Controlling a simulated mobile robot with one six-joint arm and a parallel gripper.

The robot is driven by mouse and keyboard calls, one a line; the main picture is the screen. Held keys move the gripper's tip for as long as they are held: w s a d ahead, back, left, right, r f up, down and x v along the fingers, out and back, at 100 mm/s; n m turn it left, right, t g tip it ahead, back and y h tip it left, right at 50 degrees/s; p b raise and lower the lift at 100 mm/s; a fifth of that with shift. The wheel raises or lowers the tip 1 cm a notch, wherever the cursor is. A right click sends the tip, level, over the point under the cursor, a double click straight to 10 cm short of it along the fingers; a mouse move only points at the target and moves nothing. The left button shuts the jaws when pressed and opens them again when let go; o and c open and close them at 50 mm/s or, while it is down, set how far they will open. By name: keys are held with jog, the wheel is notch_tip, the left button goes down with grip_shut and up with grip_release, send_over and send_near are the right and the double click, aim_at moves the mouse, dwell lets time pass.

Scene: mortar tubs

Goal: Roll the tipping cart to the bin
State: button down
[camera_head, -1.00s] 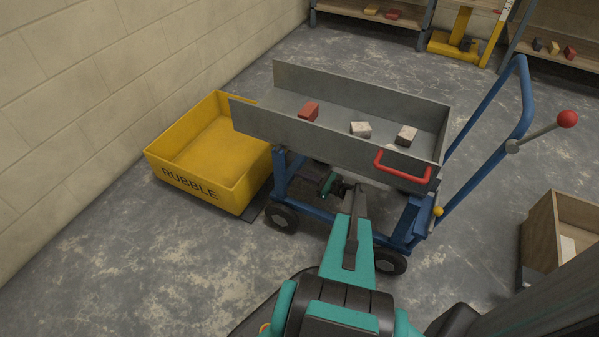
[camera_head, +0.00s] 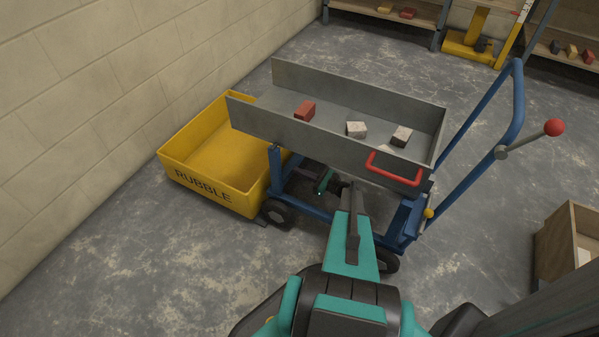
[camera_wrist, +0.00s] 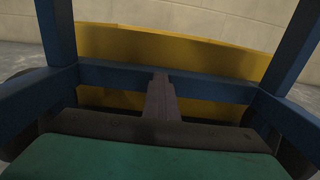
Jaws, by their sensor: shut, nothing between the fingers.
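The tipping cart has a grey tray (camera_head: 275,124) on a blue wheeled frame (camera_head: 310,207), with a red handle (camera_head: 393,170) on the tray side. The tray looks level and holds a red brick (camera_head: 305,110) and several pale rubble pieces (camera_head: 356,129). The yellow bin marked RUBBLE (camera_head: 200,187) stands at the cart's left end, and the tray's end overhangs its edge. My gripper (camera_wrist: 160,90) is shut and empty, low between the frame's uprights. In the wrist view its fingers overlap the blue crossbar (camera_wrist: 215,86); contact cannot be told. The yellow bin (camera_wrist: 190,47) fills the view beyond.
A block wall (camera_head: 90,90) runs along the left behind the bin. A blue push handle (camera_head: 490,112) and a red-knobbed lever (camera_head: 553,127) rise at the cart's right end. A wooden crate (camera_head: 560,240) stands at right. Shelves are at the back. Front-left floor is clear.

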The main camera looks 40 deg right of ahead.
jog(key=p+v, duration=0.2)
jog(key=v, duration=1.1)
jog(key=shift+s+p, duration=0.3)
jog(key=shift+s, duration=0.1)
jog(key=shift+r, duration=0.1)
